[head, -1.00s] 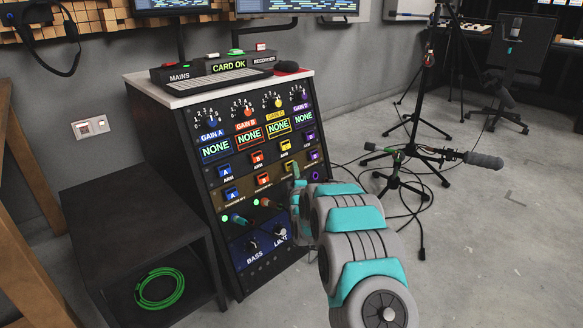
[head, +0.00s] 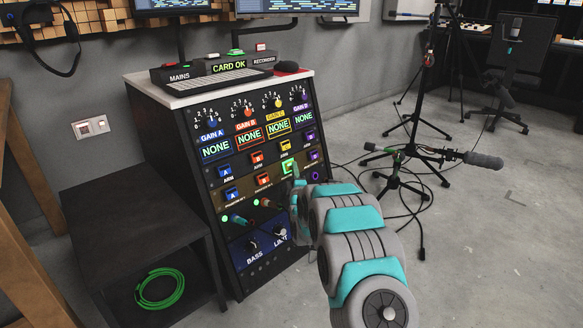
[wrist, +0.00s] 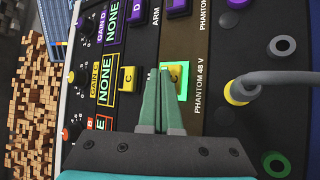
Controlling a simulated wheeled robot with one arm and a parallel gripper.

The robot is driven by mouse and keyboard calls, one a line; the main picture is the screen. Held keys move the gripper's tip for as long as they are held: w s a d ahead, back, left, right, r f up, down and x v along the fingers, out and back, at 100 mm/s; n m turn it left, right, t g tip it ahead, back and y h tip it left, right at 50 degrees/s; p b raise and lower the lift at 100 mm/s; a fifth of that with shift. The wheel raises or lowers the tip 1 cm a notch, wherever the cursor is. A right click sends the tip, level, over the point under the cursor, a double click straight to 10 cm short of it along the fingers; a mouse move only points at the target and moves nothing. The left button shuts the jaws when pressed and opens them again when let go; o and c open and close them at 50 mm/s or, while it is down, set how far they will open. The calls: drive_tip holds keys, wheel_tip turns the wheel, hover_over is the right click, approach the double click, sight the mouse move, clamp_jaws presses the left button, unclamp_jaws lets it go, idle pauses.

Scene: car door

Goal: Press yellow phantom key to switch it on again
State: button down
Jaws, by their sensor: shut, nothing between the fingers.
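The yellow phantom key (head: 288,167), marked C, glows bright green in the head view on the slanted console front. In the wrist view the yellow phantom key (wrist: 179,78) has a lit green surround, beside the words PHANTOM 48 V. My gripper (wrist: 158,72) is shut and empty, with its green fingertips at the key's left side and covering part of it. Whether the tips touch the key I cannot tell. In the head view my gripper (head: 297,172) is just right of the key, partly hidden by my arm.
The yellow arm key (wrist: 128,79) lies beside the fingers, and a purple phantom key (wrist: 178,8) is above. A grey cable (wrist: 280,80) plugs into a yellow-ringed socket on the right. Microphone stands (head: 410,150) and floor cables lie right of the console. A black shelf (head: 130,230) stands left.

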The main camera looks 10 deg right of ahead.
drive_tip(key=shift+s+d, duration=0.1)
drive_tip(key=shift+s+d+r, duration=0.35)
drive_tip(key=shift+s+d, duration=0.2)
drive_tip(key=shift+s, duration=0.2)
drive_tip(key=shift+s+d+r, duration=0.3)
drive_tip(key=shift+s+d, duration=0.25)
drive_tip(key=shift+s, duration=0.2)
drive_tip(key=shift+s+d+r, duration=0.35)
drive_tip(key=shift+s+d, duration=0.2)
drive_tip(key=shift+s, duration=0.2)
drive_tip(key=shift+r, duration=0.1)
drive_tip(key=s+r+m+g+p, duration=0.3)
drive_tip(key=s+g, duration=0.4)
drive_tip(key=s, duration=1.4)
drive_tip(key=s+r+m+g+p, duration=0.4)
drive_tip(key=s+m+g, duration=0.3)
drive_tip(key=s, duration=1.5)
drive_tip(key=s+r+m+g+p, duration=0.4)
drive_tip(key=s+r+m+g, duration=0.1)
drive_tip(key=s, duration=1.6)
drive_tip(key=a+m+g, duration=0.1)
drive_tip(key=g, duration=0.1)
drive_tip(key=shift+s+r+m+g, duration=0.2)
drive_tip(key=shift+r+m+g, duration=0.1)
drive_tip(key=shift+r, duration=0.1)
